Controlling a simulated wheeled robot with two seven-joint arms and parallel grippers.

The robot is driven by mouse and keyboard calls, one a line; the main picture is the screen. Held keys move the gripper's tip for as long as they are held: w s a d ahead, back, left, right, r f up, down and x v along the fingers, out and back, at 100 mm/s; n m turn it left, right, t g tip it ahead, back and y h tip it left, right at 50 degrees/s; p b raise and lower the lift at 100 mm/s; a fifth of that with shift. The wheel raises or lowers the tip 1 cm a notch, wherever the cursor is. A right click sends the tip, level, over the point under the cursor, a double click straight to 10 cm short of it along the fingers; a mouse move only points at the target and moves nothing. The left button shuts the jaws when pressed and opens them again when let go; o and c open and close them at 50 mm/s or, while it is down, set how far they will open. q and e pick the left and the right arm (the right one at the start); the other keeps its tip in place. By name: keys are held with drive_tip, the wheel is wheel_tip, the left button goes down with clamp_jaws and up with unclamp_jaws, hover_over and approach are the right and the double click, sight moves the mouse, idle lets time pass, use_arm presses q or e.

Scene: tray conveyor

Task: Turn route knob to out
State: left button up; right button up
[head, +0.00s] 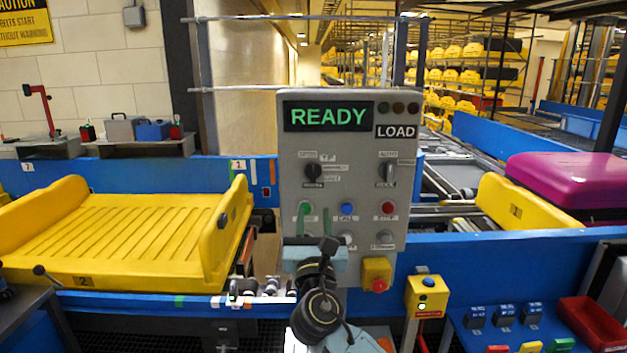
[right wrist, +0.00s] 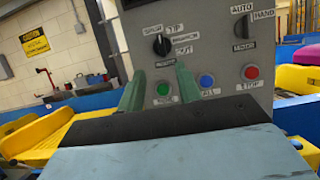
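The grey control panel (head: 343,140) stands in the middle of the head view. Its dark round left knob (head: 313,172), ringed by several labels, also shows in the right wrist view (right wrist: 162,45), where one label to its lower right seems to read OUT. A small pale mark shows near the knob's top; its exact pointing is hard to tell. My right gripper (head: 314,226) is in front of the panel, below this knob. In the right wrist view its two green fingers (right wrist: 160,88) are apart with nothing between them. My left gripper does not show.
The panel also has a mode knob (head: 387,172) at right, and green, blue (head: 347,208) and red (head: 388,208) buttons below. A red stop button on a yellow box (head: 377,274) sits low right. A yellow tray (head: 150,240) lies left; a magenta case (head: 565,180) is right.

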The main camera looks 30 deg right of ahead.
sight(313, 168)
drive_tip(key=x, duration=0.4)
drive_tip(key=p+x, duration=0.1)
drive_tip(key=x, duration=0.4)
drive_tip(key=p+x, duration=0.1)
drive_tip(key=x, duration=0.3)
drive_tip(key=shift+d+r, duration=0.15)
drive_tip(key=shift+r, duration=0.2)
clamp_jaws()
